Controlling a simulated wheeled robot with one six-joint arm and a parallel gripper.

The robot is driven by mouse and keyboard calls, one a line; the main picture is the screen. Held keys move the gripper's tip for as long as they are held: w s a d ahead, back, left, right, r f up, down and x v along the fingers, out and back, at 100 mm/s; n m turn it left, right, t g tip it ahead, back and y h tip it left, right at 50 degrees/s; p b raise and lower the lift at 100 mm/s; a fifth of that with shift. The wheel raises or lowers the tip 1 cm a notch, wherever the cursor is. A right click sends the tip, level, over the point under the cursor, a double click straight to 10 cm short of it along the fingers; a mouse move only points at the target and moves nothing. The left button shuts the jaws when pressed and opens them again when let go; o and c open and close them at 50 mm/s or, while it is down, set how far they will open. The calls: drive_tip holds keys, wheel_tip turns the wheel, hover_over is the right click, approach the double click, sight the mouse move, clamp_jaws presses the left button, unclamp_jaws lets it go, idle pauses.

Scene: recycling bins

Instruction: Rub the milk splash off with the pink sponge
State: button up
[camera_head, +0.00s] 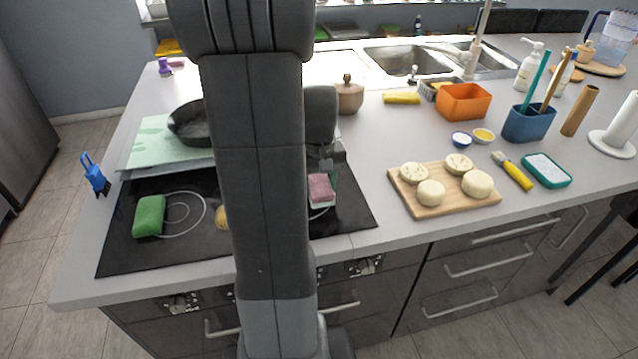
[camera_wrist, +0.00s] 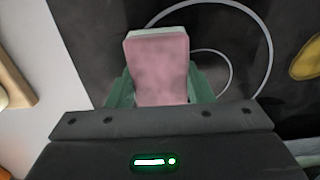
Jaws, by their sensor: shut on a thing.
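The pink sponge (camera_head: 321,188) shows in the head view over the right part of the black cooktop (camera_head: 345,208). In the wrist view the sponge (camera_wrist: 158,68), pink with a pale edge at its far end, is held between the two green fingers of my gripper (camera_wrist: 160,88). My gripper (camera_head: 325,175) is shut on it. The sponge is over the cooktop near a pale ring marking; I cannot tell whether it touches the surface. I see no milk splash in either view; my arm and the sponge hide part of the cooktop.
A green sponge (camera_head: 149,216) lies on the cooktop's left, and a yellow item (camera_head: 221,217) is partly behind my arm. A dark pan (camera_head: 189,124) stands behind on a pale green board (camera_head: 150,146). A wooden board (camera_head: 412,193) with several pale round pieces is to the right.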

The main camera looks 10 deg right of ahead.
drive_tip(key=shift+f, duration=0.35)
drive_tip(key=shift+w+r, duration=0.15)
drive_tip(key=shift+w, duration=0.75)
drive_tip(key=shift+w+a, duration=0.1)
drive_tip(key=shift+w, duration=0.95)
drive_tip(key=shift+p, duration=0.4)
drive_tip(key=shift+s+f+b, duration=0.2)
drive_tip(key=shift+s+b, duration=0.1)
drive_tip(key=shift+s, duration=1.7)
drive_tip(key=shift+r+p, duration=2.85)
drive_tip(key=shift+r, duration=0.65)
